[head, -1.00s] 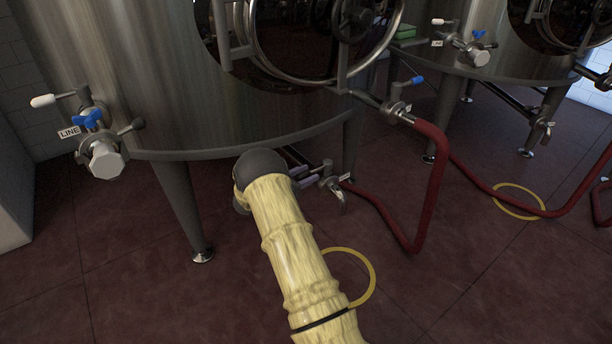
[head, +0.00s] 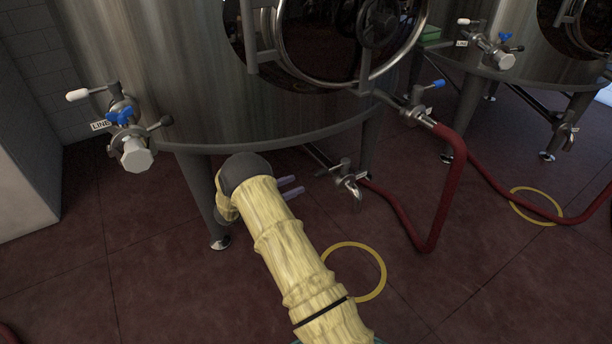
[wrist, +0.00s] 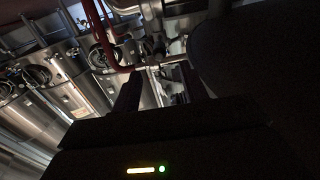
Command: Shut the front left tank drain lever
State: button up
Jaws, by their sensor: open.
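The front left tank (head: 190,85) is a large steel vessel on legs. Its drain valve (head: 347,180) sits low under its front edge, on a short pipe, with a small metal lever (head: 345,165) on top. I cannot tell the lever's angle clearly. My gripper (head: 291,187), at the end of my yellow-sleeved arm, is just left of the drain valve, apart from it, with its two fingers pointing right. In the wrist view my gripper (wrist: 160,92) shows as two dark, separated fingers with nothing held between them. The drain valve cannot be made out for sure there.
A valve with a blue handle (head: 434,84) and a red hose (head: 445,190) is right of the drain. A LINE-tagged valve (head: 130,135) juts out at left. A tank leg (head: 203,200) stands behind my arm. A yellow ring (head: 378,275) marks open floor below the drain.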

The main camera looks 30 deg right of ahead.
jog(key=a+p, duration=0.1)
jog(key=a, duration=0.4)
jog(key=shift+s+a, duration=0.15)
jog(key=shift+a+f, duration=0.1)
